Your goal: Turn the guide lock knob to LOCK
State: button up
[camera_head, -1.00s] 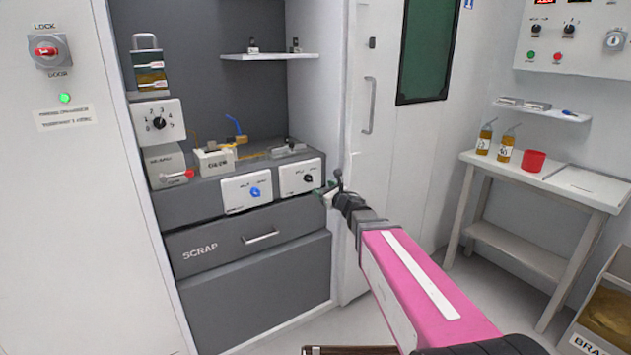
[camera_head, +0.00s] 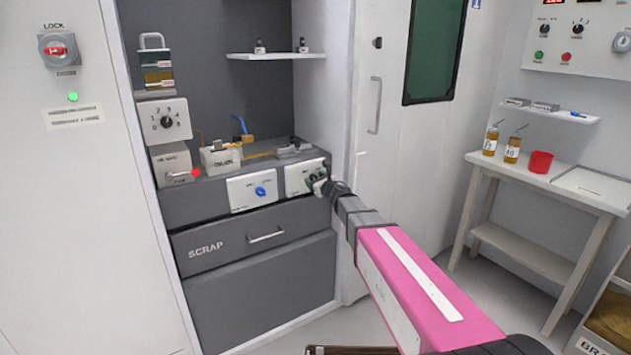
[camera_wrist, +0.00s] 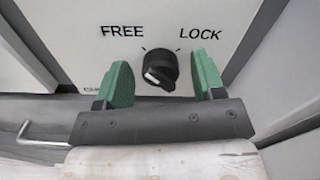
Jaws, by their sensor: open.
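The guide lock knob (camera_wrist: 160,66) is black and round, on a white panel (camera_wrist: 75,22) with FREE printed upper left and LOCK upper right. A white mark shows on the knob's lower left edge, not toward LOCK. My gripper (camera_wrist: 160,84) is open, with one green finger on each side of the knob. Gaps show between the fingers and the knob, so it is not gripped. In the head view my gripper (camera_head: 316,181) is at the right-hand white panel (camera_head: 295,181) and hides the knob there.
A neighbouring white panel with a blue knob (camera_head: 260,191) is just left. The SCRAP drawer (camera_head: 215,250) with its handle lies below. The cabinet's side wall (camera_head: 322,110) is close on the right.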

jog(key=c, duration=0.9)
jog(key=shift+m, duration=0.4)
jog(key=m, duration=0.8)
jog(key=shift+d+m, duration=0.1)
jog(key=shift+m, duration=0.2)
jog(key=m, duration=0.4)
jog(key=shift+f+m, duration=0.1)
jog(key=shift+m, duration=2.1)
